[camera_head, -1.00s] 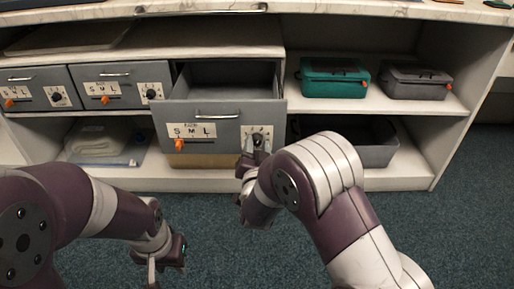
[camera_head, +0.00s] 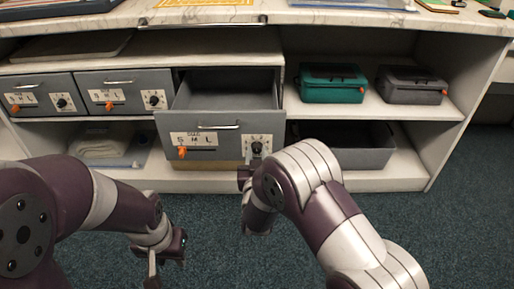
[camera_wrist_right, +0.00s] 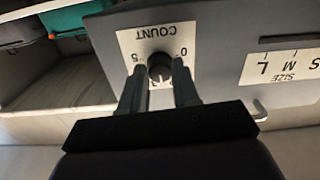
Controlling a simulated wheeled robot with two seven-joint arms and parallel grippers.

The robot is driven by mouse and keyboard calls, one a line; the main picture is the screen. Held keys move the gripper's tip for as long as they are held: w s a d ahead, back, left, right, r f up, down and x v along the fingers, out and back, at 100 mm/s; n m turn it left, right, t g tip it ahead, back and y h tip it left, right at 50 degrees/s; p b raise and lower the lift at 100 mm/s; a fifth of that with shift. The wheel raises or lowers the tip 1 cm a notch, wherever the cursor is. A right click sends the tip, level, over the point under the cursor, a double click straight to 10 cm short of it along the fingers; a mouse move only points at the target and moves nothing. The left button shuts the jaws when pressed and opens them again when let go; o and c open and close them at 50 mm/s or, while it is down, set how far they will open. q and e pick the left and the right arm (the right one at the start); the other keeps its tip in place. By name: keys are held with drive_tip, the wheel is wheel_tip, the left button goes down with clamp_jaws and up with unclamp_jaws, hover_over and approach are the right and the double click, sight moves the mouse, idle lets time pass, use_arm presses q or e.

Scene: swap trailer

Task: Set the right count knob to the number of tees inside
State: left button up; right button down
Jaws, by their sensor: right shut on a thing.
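The pulled-out grey drawer (camera_head: 230,152) has a size scale with an orange slider and, at its right, a count plate with a dark round count knob (camera_head: 256,147). In the right wrist view the count knob (camera_wrist_right: 160,67) sits between the fingers of my right gripper (camera_wrist_right: 159,88), which is shut on it. Its pointer setting is too small to read surely. The visible part of the drawer's inside is bare grey; no tees show, and the floor behind the front is hidden. My left gripper (camera_head: 166,262) hangs low over the carpet, away from the drawers; its jaw gap is unclear.
Two shut grey drawers (camera_head: 125,92) with similar sliders and knobs are at the left. A teal case (camera_head: 332,84) and a dark grey case (camera_head: 411,85) stand on the right shelf. A dark open bin (camera_head: 350,143) is below. Blue-green carpet lies in front.

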drive_tip(key=shift+r+n+p, duration=0.1)
drive_tip(key=shift+n+p, duration=1.3)
drive_tip(key=shift+n, duration=0.4)
drive_tip(key=c, duration=0.8)
unclamp_jaws()
drive_tip(key=s+p, duration=0.4)
drive_tip(key=s, duration=0.8)
drive_tip(key=shift+s+p, duration=0.35)
drive_tip(key=shift+p, duration=0.05)
